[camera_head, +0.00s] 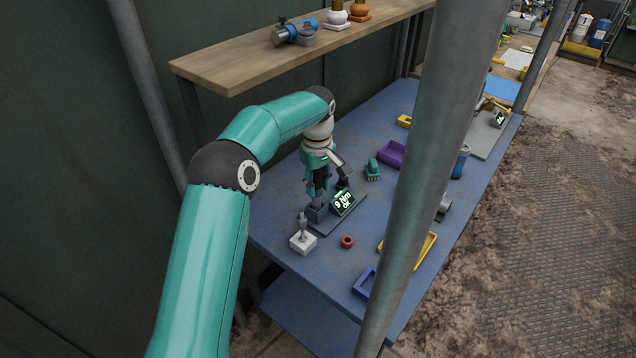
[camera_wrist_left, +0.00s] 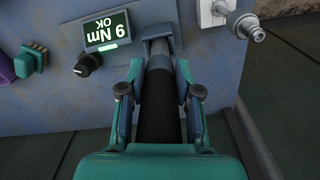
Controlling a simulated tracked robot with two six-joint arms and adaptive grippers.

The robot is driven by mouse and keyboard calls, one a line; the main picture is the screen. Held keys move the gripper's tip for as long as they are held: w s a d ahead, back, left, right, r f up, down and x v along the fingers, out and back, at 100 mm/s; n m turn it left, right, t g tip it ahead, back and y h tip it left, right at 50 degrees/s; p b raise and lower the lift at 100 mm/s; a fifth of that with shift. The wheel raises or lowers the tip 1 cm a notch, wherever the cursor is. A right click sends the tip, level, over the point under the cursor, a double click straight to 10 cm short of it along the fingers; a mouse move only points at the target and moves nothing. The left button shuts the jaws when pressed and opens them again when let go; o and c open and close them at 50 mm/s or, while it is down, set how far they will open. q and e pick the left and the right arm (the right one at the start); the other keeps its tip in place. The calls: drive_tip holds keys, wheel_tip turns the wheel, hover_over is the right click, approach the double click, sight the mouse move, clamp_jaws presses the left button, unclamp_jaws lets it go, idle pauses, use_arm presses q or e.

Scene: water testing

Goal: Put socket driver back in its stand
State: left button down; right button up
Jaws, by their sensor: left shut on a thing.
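My left gripper (camera_head: 318,183) is shut on the socket driver. In the left wrist view its fingers (camera_wrist_left: 165,92) lie on both sides of the driver's black handle (camera_wrist_left: 158,115). The driver stands roughly upright, its lower end at the grey block (camera_head: 317,212) of a torque tester. The tester's display (camera_head: 342,202) reads "9 Nm OK" in green. Whether the tip sits inside the block or just above it, I cannot tell. A white block (camera_head: 302,243) with a grey metal upright stands beside the tester; I cannot tell whether it is the driver's stand. My right gripper is out of view.
A red ring (camera_head: 347,241), a green connector-like part (camera_head: 372,170) and a purple tray (camera_head: 392,153) lie on the blue bench (camera_head: 290,190). A blue tray (camera_head: 363,284) is near the front edge. A wooden shelf (camera_head: 240,70) overhangs the back. A grey post (camera_head: 432,150) crosses the view.

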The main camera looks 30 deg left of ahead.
use_arm(q)
drive_tip(key=shift+f+b, duration=0.7)
drive_tip(key=shift+f, duration=0.45)
drive_tip(key=c, duration=0.7)
unclamp_jaws()
drive_tip(key=shift+d, duration=0.1)
wheel_tip(320, 180, up, 12)
drive_tip(key=shift+f, duration=0.1)
drive_tip(key=shift+s, duration=0.1)
